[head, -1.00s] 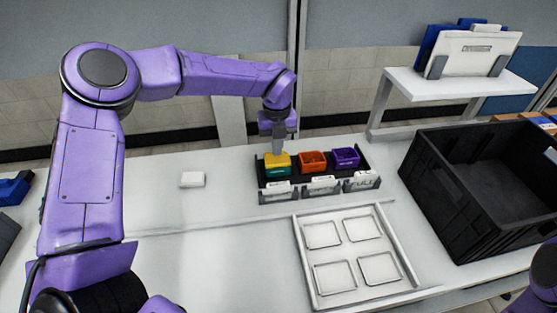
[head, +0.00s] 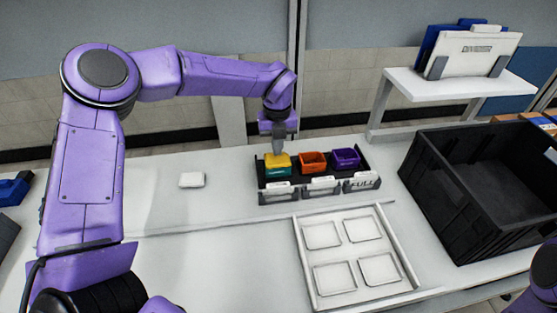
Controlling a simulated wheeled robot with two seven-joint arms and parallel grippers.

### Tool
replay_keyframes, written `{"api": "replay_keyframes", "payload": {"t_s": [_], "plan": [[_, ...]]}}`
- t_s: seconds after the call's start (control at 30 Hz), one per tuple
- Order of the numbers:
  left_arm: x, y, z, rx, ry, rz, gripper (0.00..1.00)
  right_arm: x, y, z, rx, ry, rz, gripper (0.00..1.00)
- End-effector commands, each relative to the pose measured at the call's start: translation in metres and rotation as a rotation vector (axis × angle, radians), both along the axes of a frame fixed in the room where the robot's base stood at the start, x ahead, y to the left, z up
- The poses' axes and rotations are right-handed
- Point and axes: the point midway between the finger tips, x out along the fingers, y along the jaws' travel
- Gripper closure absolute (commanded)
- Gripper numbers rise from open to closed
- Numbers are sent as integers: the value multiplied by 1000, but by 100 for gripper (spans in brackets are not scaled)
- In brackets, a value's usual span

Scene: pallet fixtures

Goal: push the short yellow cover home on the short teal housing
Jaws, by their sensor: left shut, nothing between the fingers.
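The short yellow cover (head: 277,160) lies on top of the short teal housing (head: 278,171), at the left end of a black rack (head: 313,180). A teal band of the housing shows below the cover; I cannot tell how deep the cover sits. My left gripper (head: 279,150) points straight down with its fingers shut and empty. Its tips are at the top of the yellow cover; whether they touch it is too small to tell. My right gripper is not in view.
An orange box (head: 312,162) and a purple box (head: 346,159) stand in the same rack, with white label cards in front. A white tray (head: 303,270) with square recesses lies nearer. A black crate (head: 430,195) stands at right. A small white block (head: 192,180) lies left.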

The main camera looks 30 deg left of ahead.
Motion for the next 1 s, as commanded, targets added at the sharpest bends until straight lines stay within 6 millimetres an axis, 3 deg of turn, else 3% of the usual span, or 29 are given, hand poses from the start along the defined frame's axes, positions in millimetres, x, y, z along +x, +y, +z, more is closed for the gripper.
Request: {"api": "replay_keyframes", "payload": {"t_s": [0.47,1.0], "plan": [[0,0,-1,0,0,1,100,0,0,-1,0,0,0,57],[0,0,-17,0,0,1,100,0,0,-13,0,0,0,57]]}}
